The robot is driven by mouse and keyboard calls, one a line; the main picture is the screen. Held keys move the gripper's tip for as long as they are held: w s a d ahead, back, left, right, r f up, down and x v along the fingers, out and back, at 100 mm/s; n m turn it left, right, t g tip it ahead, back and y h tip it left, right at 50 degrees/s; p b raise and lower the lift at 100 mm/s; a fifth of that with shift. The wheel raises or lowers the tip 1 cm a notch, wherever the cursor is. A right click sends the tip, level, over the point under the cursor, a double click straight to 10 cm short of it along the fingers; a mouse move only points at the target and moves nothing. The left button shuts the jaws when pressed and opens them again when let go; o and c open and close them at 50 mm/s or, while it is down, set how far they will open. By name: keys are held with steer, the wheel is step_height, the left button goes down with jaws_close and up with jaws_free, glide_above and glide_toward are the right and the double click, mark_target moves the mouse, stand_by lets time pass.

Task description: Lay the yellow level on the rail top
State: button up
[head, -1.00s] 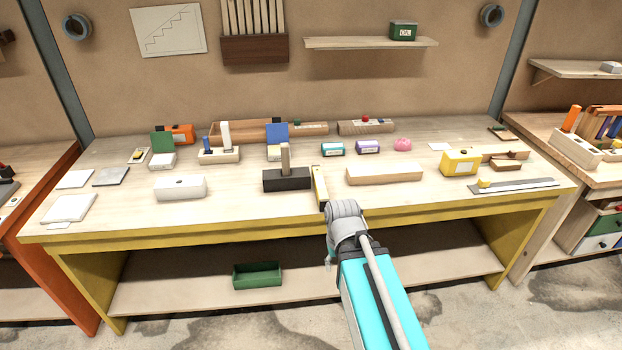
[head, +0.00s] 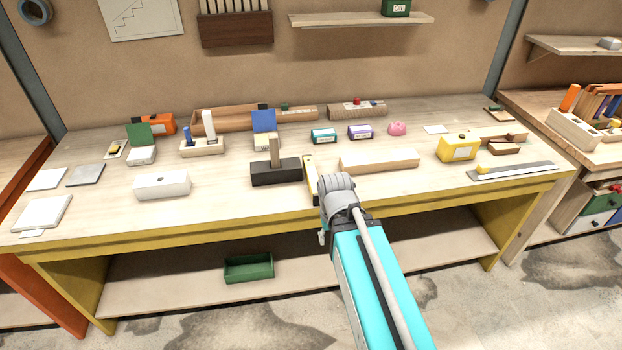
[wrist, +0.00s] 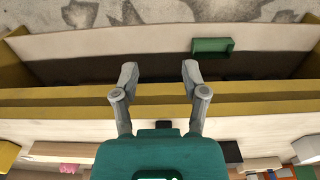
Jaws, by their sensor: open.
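The yellow level (head: 310,180) is a narrow bar with a pale top. It lies front to back on the bench (head: 230,205), between a black block with a wooden post and a pale wooden bar. The pale wooden bar (head: 380,160) lies crosswise to its right and may be the rail; I cannot be sure. My gripper (wrist: 158,68) is open and empty, its fingertips over the bench's front edge in the wrist view. In the head view my arm hides most of it, just right of the level's near end. The level is not visible in the wrist view.
The black block (head: 275,172) stands close left of the level. A white block (head: 162,185) is farther left; a yellow box (head: 457,148) and a metal ruler (head: 512,171) are right. A green tray (head: 249,268) sits on the lower shelf.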

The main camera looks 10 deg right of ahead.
steer(key=o, duration=0.3)
steer(key=shift+w+d, duration=0.1)
steer(key=shift+o, duration=0.7)
steer(key=shift+w+r, duration=0.2)
steer(key=shift+w, duration=0.15)
steer(key=t+p, duration=0.5)
steer(key=p, duration=0.3)
glide_toward(312, 173)
steer(key=shift+v, duration=0.95)
steer(key=shift+w+d, duration=0.15)
steer(key=shift+g, duration=0.3)
steer(key=b+x, duration=0.7)
steer(key=shift+w+f, duration=0.1)
steer(key=shift+f, duration=0.2)
steer(key=shift+w+f+b, duration=0.2)
steer(key=shift+f+b, duration=0.2)
steer(key=shift+b, duration=0.05)
steer(key=shift+f, duration=0.1)
steer(key=shift+b+x, duration=2.4)
steer(key=shift+x, duration=0.1)
